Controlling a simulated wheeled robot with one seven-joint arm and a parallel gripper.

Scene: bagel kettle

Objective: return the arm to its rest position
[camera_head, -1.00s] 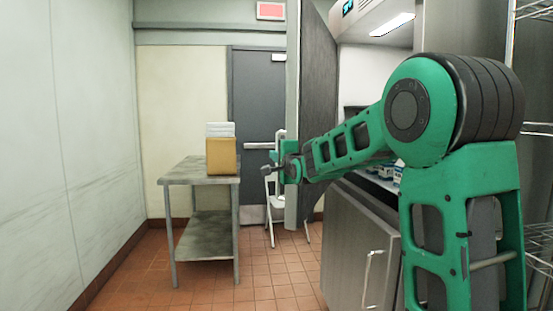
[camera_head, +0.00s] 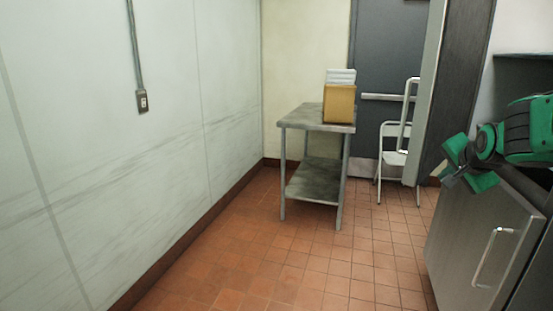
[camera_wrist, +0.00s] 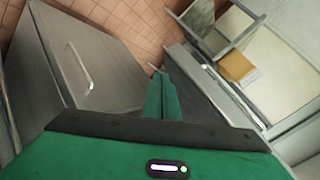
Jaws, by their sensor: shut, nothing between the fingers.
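My gripper (camera_head: 455,177) is at the right edge of the head view, on the end of my green arm. It hangs in front of the steel cabinet and holds nothing. In the wrist view my gripper (camera_wrist: 158,75) shows its two green fingers together, shut, with nothing between them. Most of my arm lies outside the head view on the right.
A steel cabinet (camera_head: 470,235) with a handle stands close to my gripper on the right. A metal table (camera_head: 315,180) bears a tan box (camera_head: 339,104). A white folding chair (camera_head: 393,158) stands by the grey door (camera_head: 385,70). The tiled floor (camera_head: 270,262) at left is clear.

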